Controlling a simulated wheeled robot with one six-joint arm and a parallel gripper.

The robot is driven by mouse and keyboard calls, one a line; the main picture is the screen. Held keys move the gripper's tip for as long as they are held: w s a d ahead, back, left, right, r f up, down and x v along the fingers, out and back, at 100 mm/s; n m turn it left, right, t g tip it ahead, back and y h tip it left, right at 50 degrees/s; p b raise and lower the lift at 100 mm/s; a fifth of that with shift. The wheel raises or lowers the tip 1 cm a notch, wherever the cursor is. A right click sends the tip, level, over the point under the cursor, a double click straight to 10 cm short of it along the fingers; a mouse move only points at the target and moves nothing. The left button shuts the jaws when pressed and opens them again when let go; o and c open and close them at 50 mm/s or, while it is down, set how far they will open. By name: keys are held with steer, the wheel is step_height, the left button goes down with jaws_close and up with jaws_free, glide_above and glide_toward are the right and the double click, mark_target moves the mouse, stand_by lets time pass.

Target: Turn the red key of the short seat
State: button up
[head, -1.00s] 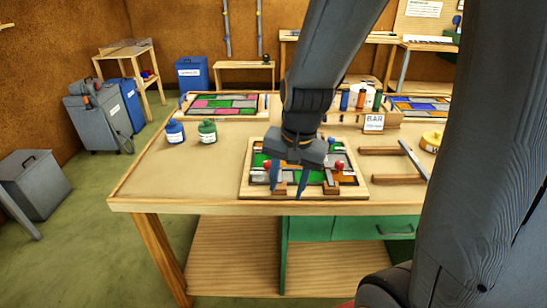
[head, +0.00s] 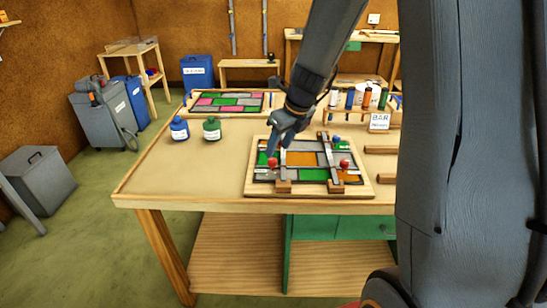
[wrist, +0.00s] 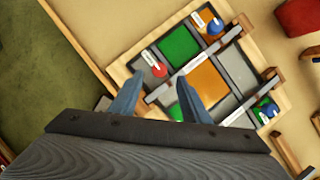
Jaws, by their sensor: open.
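The leaded panel (head: 313,155) lies in a wooden frame on the table, with green, orange and grey panes. A red key (head: 272,162) is at its left part and another red key (head: 345,164) at its right. A blue key (head: 336,140) stands near the upper right. My gripper (head: 279,149) is open and empty above the left part. In the wrist view the nearer red key (wrist: 158,70) shows just past the gap between my fingertips (wrist: 160,80), apparently untouched. Small labels lie beside the keys; I cannot read which marks the short seat.
Grey bars (wrist: 205,60) cross the panel, ending in wooden blocks (head: 283,187). Blue (head: 179,129) and green (head: 211,129) bottles stand behind left. A second panel (head: 228,102) and a rack of coloured rolls (head: 367,97) are at the back. The table's left front is clear.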

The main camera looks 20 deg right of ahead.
mark_target(273, 159)
steer(key=x, duration=0.6)
steer(key=c, duration=1)
